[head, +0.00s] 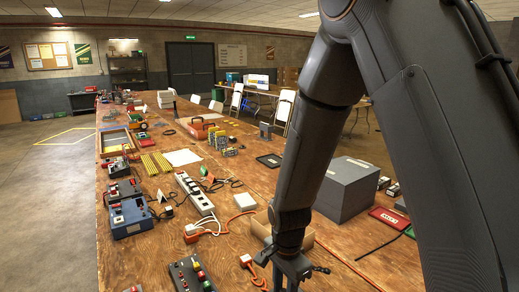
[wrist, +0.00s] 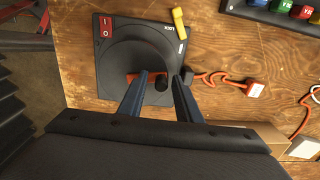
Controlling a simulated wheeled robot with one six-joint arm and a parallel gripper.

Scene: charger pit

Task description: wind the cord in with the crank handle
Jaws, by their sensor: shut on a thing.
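The fingers hide part of the hub. A bit of orange shows beside the knob; I cannot tell whether it is cord or crank. The orange cord (wrist: 207,78) runs right from the unit to an orange-and-white plug (wrist: 254,88). In the head view my gripper (head: 287,270) is low, and my arm hides the reel.
A red I/O switch (wrist: 106,27) and a yellow piece (wrist: 180,22) are on the unit. A panel of coloured buttons (wrist: 275,10) is at upper right. A power strip (head: 196,192), a control box (head: 190,275) and a large grey box (head: 346,188) stand on the bench.

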